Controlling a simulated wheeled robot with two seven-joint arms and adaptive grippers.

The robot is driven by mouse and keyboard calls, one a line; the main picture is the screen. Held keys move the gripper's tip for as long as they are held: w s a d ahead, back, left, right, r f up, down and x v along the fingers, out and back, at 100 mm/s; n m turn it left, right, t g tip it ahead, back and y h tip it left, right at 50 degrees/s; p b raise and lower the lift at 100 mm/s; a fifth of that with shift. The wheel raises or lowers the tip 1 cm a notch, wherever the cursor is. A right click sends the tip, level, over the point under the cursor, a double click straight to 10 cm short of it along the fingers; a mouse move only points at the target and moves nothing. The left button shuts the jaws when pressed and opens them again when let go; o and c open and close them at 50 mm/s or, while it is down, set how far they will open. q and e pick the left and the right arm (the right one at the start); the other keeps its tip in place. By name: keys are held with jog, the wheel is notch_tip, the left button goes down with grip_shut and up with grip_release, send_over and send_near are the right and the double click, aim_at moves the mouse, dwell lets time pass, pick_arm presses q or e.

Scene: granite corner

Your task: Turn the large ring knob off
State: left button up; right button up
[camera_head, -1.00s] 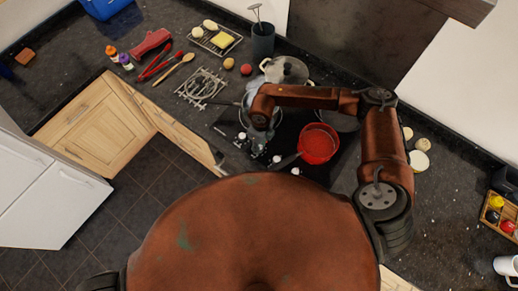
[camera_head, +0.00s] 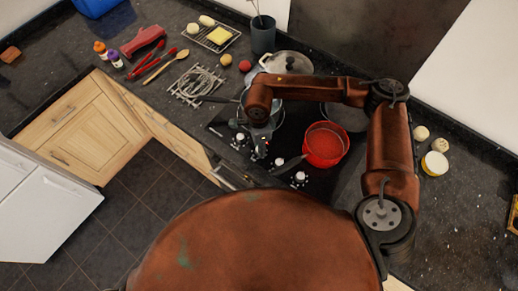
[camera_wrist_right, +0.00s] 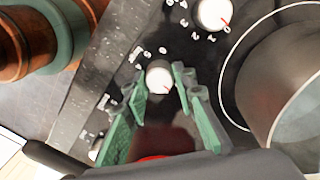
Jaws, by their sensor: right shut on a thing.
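In the right wrist view my right gripper (camera_wrist_right: 160,76) has its green fingers on either side of a small white knob (camera_wrist_right: 159,78) and is shut on it. Another white knob (camera_wrist_right: 213,13) with a red pointer sits above it, among printed marks. In the head view my right arm reaches over the black hob (camera_head: 222,122), with its wrist above the row of white knobs (camera_head: 300,177) at the front edge. The gripped knob is hard to make out there. I cannot tell from the print which knob serves the large ring. My left gripper is not in view.
A red pot (camera_head: 325,145) with red contents stands on the hob close to the knobs. A lidded pot (camera_head: 287,64) stands behind. A wire trivet (camera_head: 198,84), tongs (camera_head: 150,65) and a wooden spoon (camera_head: 166,67) lie on the left counter.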

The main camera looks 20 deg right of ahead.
jog(key=shift+s+a+n+b, duration=0.15)
jog(key=shift+n+b, duration=0.25)
jog(key=shift+n, duration=0.2)
jog(key=o, duration=0.9)
jog(key=shift+o, duration=1.3)
jog(key=shift+r, duration=0.1)
notch_tip(320, 180, up, 12)
jog(key=shift+w, duration=0.35)
